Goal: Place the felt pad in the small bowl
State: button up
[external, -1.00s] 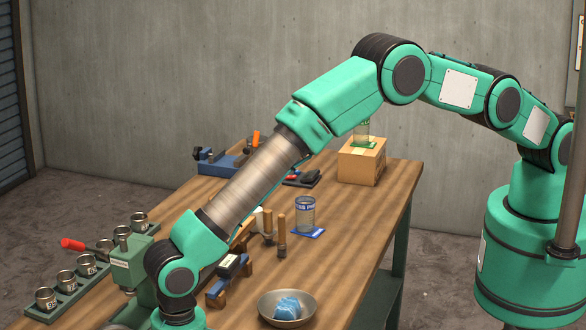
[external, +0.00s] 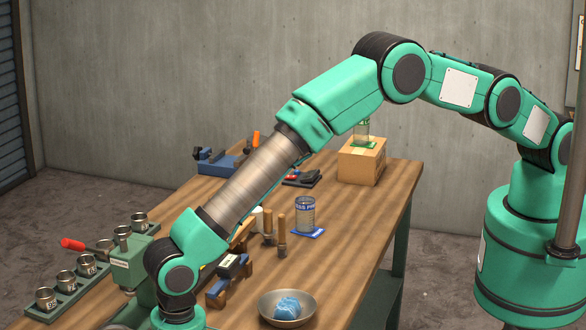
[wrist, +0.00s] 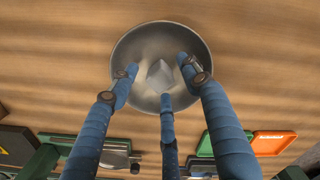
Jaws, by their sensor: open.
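A metal bowl (wrist: 160,34) sits on the wooden table in the wrist view. My gripper (wrist: 160,84) has three blue fingers, spread open over this bowl, their tips above its inside. A pale grey pointed shape (wrist: 160,74) shows at the bowl's middle between the fingers; I cannot tell whether it is the felt pad. In the external view, another metal bowl (external: 264,310) near the table's front holds a blue crumpled piece (external: 288,308). My gripper's fingers are out of that view, below the bottom edge.
A green press (external: 128,265) and a rack with several metal cups (external: 68,300) stand at the left. Orange and green trays (wrist: 272,143) lie below the bowl in the wrist view.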

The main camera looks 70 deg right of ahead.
notch_tip(320, 180, up, 7)
jog(key=shift+f+p, duration=0.2)
jog(key=shift+p, duration=0.35)
dwell(0.6)
